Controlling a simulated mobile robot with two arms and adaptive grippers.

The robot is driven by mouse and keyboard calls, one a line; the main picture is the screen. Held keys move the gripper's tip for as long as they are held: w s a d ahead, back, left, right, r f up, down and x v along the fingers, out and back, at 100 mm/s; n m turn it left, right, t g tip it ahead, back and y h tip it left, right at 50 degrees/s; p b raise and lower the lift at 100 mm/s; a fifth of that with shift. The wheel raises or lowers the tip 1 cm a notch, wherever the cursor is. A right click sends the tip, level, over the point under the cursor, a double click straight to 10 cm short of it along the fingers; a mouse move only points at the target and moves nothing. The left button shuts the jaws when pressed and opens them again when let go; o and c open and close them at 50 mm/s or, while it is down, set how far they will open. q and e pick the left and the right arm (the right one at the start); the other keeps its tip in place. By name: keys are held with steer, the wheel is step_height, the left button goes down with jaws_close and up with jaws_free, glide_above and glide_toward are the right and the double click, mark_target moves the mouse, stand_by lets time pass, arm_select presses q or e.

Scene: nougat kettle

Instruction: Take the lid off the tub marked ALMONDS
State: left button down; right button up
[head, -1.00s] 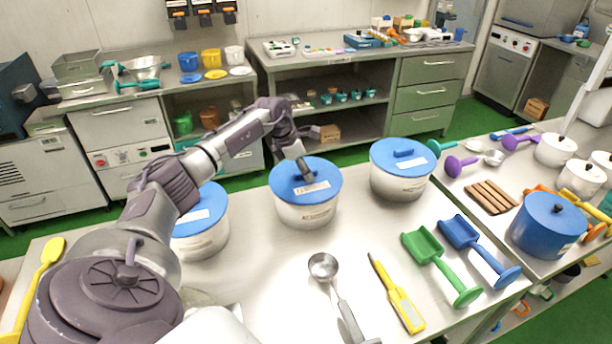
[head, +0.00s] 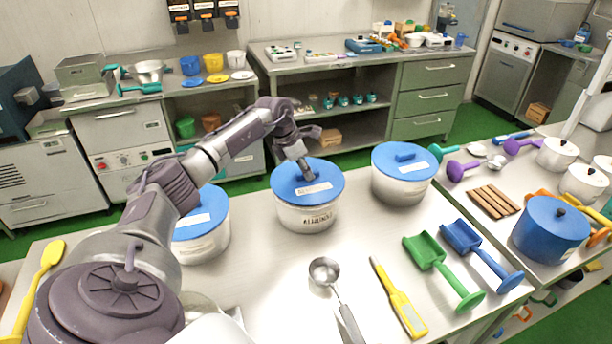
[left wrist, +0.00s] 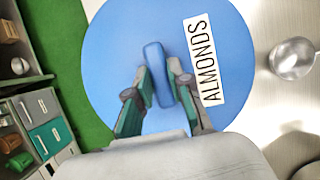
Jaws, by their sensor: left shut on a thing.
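The ALMONDS tub (head: 306,217) is white and stands in the middle of the row of tubs on the steel table. Its blue lid (head: 322,176) sits on it and carries a white label, readable as ALMONDS in the left wrist view (left wrist: 205,62). My left gripper (head: 305,174) points down at the lid's centre. In the left wrist view its two fingers (left wrist: 160,90) are shut on the lid's blue bar handle (left wrist: 157,68). The lid looks seated on the tub; I cannot tell any gap. My right gripper is not in view.
Lidded tubs stand to the left (head: 200,240) and right (head: 400,187). A metal ladle (head: 325,270), a yellow tool (head: 398,298), a green scoop (head: 445,272) and a blue scoop (head: 480,255) lie in front. Bare table shows between tub and tools.

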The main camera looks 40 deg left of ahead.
arm_select(q)
step_height(320, 180, up, 3)
steer(key=shift+w+f+b, duration=0.1)
steer(key=shift+f+b, duration=0.05)
steer(key=shift+b, duration=0.45)
steer(key=w+d+r, duration=0.3)
steer(key=d+r, duration=0.7)
steer(key=d, duration=0.1)
steer(key=shift+w+r, duration=0.2)
